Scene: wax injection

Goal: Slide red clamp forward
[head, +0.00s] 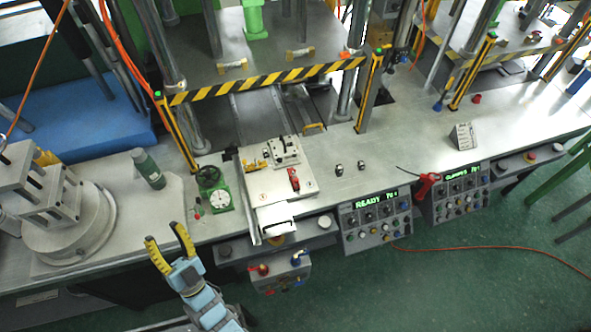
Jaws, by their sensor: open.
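The red clamp (294,180) is a small red piece on a pale fixture plate (312,186), right of the plate's middle. The plate lies on the metal bench in front of the press opening. My gripper (167,241) has two yellow-and-black fingers spread apart. It is open and empty, in front of the bench's front edge, left of and apart from the clamp. Nothing hides the clamp, but its fine shape is too small to tell.
A green dial gauge (218,196) and a dark green bottle (148,168) stand left of the plate. A striped bar (265,79) crosses behind. Control panels (377,217) line the bench front. The bench right of the plate is mostly clear.

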